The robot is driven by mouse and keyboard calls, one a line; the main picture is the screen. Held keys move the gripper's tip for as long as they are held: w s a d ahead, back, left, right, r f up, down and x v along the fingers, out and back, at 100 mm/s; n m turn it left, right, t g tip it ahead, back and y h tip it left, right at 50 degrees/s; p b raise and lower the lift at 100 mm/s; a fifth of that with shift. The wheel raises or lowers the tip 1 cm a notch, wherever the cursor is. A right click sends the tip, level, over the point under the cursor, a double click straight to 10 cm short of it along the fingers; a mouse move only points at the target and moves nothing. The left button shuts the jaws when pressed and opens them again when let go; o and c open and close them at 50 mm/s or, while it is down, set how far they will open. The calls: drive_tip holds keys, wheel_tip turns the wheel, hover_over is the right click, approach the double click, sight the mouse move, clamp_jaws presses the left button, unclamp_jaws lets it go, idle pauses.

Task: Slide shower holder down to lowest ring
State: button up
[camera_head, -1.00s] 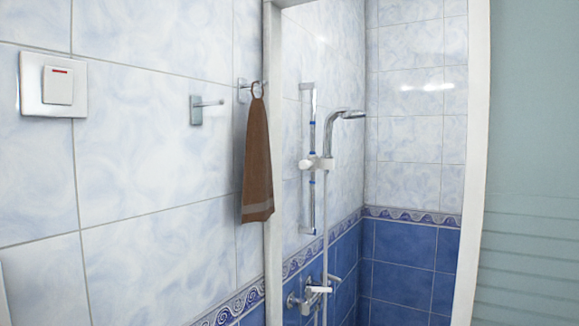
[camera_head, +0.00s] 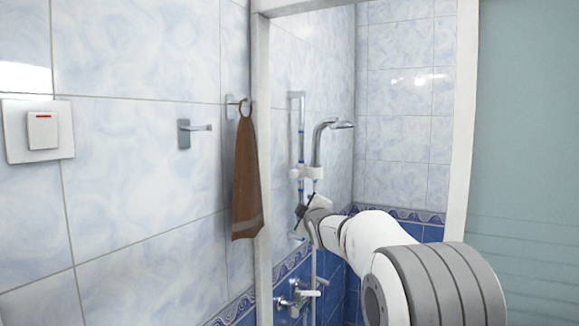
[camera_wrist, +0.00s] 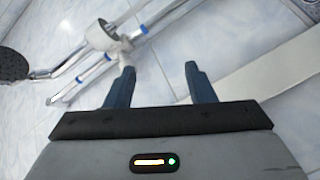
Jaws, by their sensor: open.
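The white shower holder (camera_head: 305,172) sits on the vertical rail (camera_head: 297,130), with blue rings on the rail above and below it. The shower head (camera_head: 340,125) stands upright in the holder. My gripper (camera_head: 306,206) is just below and close to the holder in the head view. In the wrist view my gripper (camera_wrist: 160,85) is open, with two dark blue fingers and nothing between them. The holder (camera_wrist: 102,36) lies ahead and left of the fingers, apart from them. The rail (camera_wrist: 150,20) and the shower head (camera_wrist: 14,65) also show there.
A brown towel (camera_head: 246,180) hangs on a hook at the left wall. The white door frame (camera_head: 262,150) stands left of my arm, and the frosted glass panel (camera_head: 525,130) right. A mixer tap (camera_head: 298,296) is below.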

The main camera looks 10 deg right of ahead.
sight(292, 175)
drive_tip(key=w+r+n+t+p, duration=0.1)
drive_tip(key=w+r, duration=0.1)
drive_tip(key=w, duration=0.2)
drive_tip(key=w+a+r+n+t+y+p, duration=0.1)
drive_tip(key=w+r+n+p, duration=0.1)
drive_tip(key=w+r, duration=0.1)
drive_tip(key=w+a+r+n+t+y+p, duration=0.1)
drive_tip(key=w+r+p, duration=0.1)
drive_tip(key=w, duration=0.3)
drive_tip(key=shift+r, duration=0.15)
drive_tip(key=shift+p+x, duration=0.5)
drive_tip(key=shift+x, duration=0.4)
drive_tip(key=shift+c, duration=0.2)
clamp_jaws()
